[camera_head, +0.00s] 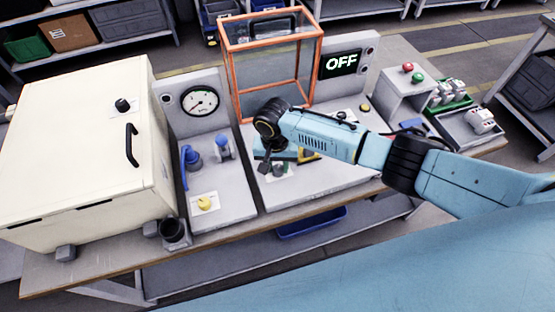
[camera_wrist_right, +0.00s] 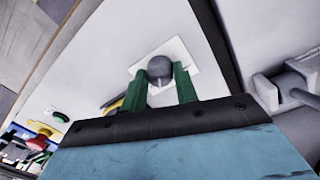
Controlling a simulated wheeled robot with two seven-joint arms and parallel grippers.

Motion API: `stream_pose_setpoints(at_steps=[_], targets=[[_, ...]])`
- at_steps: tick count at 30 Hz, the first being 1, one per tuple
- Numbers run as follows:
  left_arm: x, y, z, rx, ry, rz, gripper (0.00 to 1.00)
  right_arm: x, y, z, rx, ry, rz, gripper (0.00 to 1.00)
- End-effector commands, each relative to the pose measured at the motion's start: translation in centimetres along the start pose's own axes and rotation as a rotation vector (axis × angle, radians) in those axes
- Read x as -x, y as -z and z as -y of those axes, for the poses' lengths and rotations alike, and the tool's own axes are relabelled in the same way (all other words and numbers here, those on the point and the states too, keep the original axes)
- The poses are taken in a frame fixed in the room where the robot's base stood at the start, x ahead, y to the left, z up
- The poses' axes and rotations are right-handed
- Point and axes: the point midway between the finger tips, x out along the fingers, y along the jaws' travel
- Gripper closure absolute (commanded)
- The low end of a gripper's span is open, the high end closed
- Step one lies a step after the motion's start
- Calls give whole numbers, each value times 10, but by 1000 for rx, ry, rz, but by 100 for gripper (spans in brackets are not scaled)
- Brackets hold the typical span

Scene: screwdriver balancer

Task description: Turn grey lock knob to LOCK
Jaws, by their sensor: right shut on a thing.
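The grey lock knob (camera_wrist_right: 160,68) is round and sits on a white label plate (camera_wrist_right: 178,52) on the light grey panel. A pale pointer mark shows on its near side. My right gripper (camera_wrist_right: 160,82) has its green fingers on either side of the knob and is shut on it. In the head view my right gripper (camera_head: 270,167) reaches down to the same plate on the middle panel; the knob is small and partly covered there. The label's lettering cannot be read. My left gripper is not in view.
An orange-framed clear case (camera_head: 272,65) stands behind my right arm, beside a display (camera_head: 342,63) reading OFF. To the left are a yellow knob (camera_head: 205,203), blue valve handles (camera_head: 192,157), a gauge (camera_head: 200,100) and a cream cabinet (camera_head: 75,165). Red and green buttons (camera_head: 408,67) stand right.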

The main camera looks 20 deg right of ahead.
Motion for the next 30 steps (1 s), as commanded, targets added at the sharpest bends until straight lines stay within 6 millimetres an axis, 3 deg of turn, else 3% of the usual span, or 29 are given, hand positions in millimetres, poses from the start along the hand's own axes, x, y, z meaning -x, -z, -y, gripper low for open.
stream_pose_setpoints(at_steps=[1, 6, 30], targets=[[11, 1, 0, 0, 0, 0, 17, 4, -1, 0, 39, -1, 2, 93], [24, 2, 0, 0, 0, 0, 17, 4, -1, 0, 197, -1, -8, 93], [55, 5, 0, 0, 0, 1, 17, 2, -1, 0, 955, -1, -48, 93]])
